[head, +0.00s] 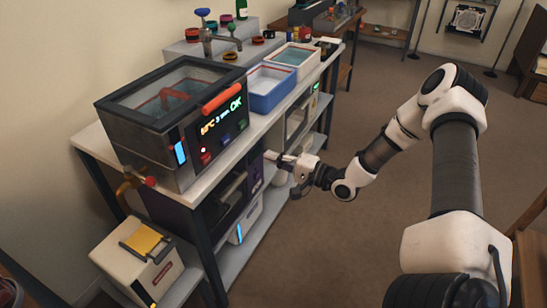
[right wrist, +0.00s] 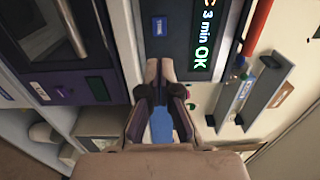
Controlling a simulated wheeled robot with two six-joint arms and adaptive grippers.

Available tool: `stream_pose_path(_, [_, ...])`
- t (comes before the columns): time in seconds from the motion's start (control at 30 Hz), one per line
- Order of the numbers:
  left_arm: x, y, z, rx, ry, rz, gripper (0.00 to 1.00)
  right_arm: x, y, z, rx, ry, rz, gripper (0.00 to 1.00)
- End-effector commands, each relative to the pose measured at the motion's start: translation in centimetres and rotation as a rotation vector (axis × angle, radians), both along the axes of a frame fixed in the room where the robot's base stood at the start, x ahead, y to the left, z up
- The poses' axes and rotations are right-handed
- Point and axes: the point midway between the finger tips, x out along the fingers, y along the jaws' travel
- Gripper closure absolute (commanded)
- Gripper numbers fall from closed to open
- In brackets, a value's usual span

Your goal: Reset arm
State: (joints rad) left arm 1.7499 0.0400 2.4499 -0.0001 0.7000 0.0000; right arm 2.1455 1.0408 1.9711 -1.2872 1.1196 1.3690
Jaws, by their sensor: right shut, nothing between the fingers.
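My right gripper (head: 274,157) is at the front edge of the bench, in front of the machine with the lit display. Its fingers are shut with nothing between them. In the right wrist view my right gripper (right wrist: 160,72) points at the machine's front, beside the lit display (right wrist: 203,40) reading "3 min OK". My left gripper is in neither view.
The bench (head: 262,122) carries the glass-lidded machine (head: 135,150), a blue-and-white tub (head: 268,100) and a white tub (head: 298,70). A beige box with a yellow top (head: 135,262) stands low at the left. The floor (head: 350,240) beside the bench is clear.

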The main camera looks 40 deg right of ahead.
Motion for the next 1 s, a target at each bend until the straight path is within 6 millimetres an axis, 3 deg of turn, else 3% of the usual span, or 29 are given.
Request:
stream_pose_path(0.47, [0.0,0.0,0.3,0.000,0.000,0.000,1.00,-0.2,0.3,-0.6,-0.006,0.020,0.009,1.00])
stream_pose_path(0.57, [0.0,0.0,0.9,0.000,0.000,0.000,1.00,-0.3,3.7,-1.9,-0.053,0.076,0.098,1.00])
stream_pose_path(0.67, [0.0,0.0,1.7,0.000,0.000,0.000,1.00,-1.5,10.1,-4.8,-0.090,0.219,0.218,1.00])
stream_pose_path(0.7, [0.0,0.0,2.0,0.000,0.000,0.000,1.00,-2.7,12.8,-6.7,-0.115,0.307,0.250,1.00])
stream_pose_path(0.8, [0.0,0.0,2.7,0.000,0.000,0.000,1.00,-7.2,18.1,-12.0,-0.282,0.512,0.315,1.00])
stream_pose_path(0.9, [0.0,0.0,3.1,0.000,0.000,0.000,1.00,-13.1,20.6,-16.3,-0.510,0.677,0.392,1.00])
stream_pose_path(1.0, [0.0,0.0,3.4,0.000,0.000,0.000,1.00,-19.3,21.0,-19.0,-0.764,0.814,0.495,1.00])
